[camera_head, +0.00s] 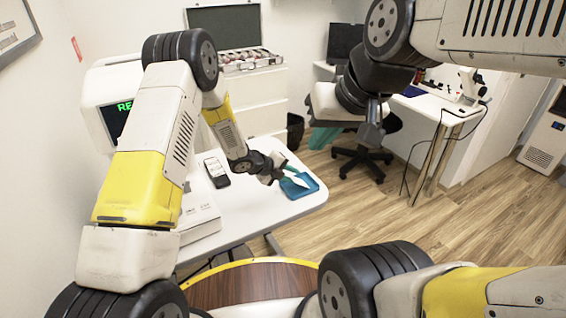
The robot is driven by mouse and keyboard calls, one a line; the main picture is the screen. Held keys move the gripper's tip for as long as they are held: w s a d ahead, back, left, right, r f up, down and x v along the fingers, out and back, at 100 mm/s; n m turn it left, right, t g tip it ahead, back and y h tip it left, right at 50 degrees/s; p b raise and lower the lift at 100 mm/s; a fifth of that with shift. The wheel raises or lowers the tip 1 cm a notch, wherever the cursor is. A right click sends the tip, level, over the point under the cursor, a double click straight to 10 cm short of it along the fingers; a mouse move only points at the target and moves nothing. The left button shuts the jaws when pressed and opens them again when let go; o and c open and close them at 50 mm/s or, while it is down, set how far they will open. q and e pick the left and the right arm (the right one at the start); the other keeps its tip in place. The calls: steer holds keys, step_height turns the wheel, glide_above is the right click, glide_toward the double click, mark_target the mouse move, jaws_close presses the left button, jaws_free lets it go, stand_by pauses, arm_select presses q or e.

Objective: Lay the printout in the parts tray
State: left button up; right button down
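A small blue tray (304,190) lies near the right corner of the white table; I take it as the parts tray. A small white pointed piece (298,179), perhaps the printout, shows over the tray, beside the tips of my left gripper (277,171). I cannot tell whether the gripper holds it or whether it rests in the tray. My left gripper is at the tray's left edge, its fingers too small and dark to read. My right gripper (373,126) hangs at upper right, away from the table, in front of the office chair; its opening is unclear.
A phone-like device (216,171) lies on the white table (251,208). A machine with a green-lit display (115,119) stands at left. An open case (224,27) sits on a white cabinet behind. A desk (440,104) and office chair (364,160) stand right; the wooden floor between is mostly clear.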

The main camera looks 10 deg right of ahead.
arm_select(q)
steer(key=v, duration=0.7)
steer(key=shift+s+a+r, duration=0.15)
steer(key=shift+a+r, duration=0.1)
steer(key=shift+r, duration=0.05)
